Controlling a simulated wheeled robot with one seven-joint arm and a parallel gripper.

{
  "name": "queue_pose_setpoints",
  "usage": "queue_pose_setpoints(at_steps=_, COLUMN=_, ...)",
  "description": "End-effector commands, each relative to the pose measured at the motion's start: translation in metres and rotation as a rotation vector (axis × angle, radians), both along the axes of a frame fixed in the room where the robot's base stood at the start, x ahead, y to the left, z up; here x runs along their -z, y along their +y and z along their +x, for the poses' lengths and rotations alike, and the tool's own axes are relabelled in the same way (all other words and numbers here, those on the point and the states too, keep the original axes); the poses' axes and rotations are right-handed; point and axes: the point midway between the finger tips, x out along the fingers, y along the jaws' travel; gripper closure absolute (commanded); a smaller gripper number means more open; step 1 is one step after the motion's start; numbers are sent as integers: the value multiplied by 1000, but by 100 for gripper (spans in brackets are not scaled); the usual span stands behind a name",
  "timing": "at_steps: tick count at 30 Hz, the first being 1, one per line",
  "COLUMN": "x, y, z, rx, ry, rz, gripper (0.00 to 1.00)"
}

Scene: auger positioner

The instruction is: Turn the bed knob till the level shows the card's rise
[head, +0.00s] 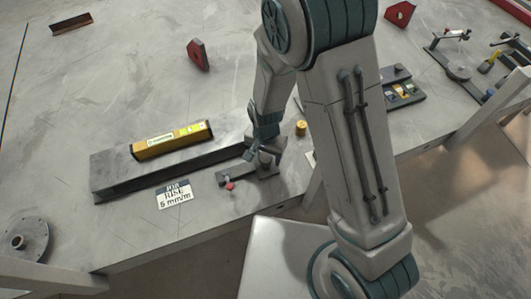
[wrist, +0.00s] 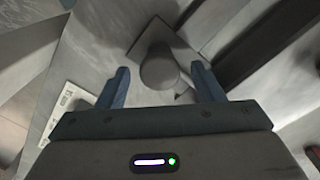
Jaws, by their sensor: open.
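The grey bed knob (wrist: 160,68) stands between the two blue fingers of my gripper (wrist: 162,85) in the wrist view. The fingers are apart, with a gap on each side of the knob. In the head view my gripper (head: 262,150) is over the knob (head: 266,158) at the right end of the long bed (head: 125,172). The yellow level (head: 172,140) lies on the bed; its reading is too small to tell. The white card (head: 174,194) lies in front of the bed and reads "JOB RISE 5 mm/m". Its edge also shows in the wrist view (wrist: 68,105).
A small red-tipped part (head: 230,186) is at the bed's front right. A brass cylinder (head: 301,128) stands right of my gripper. A red block (head: 198,55) is behind, and a tray (head: 404,92) of small parts is to the right. A round flange (head: 22,240) is at front left.

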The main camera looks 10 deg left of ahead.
Motion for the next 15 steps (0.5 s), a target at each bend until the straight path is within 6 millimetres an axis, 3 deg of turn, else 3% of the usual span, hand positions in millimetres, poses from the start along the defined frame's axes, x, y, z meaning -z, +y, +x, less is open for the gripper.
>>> queue_pose_setpoints(at_steps=1, x=0, y=0, z=0, rx=0, ry=0, rz=0, gripper=47)
queue_pose_setpoints(at_steps=5, x=0, y=0, z=0, rx=0, ry=0, rz=0, gripper=83)
queue_pose_setpoints(at_steps=15, x=0, y=0, z=0, rx=-34, ry=0, rz=0, gripper=83)
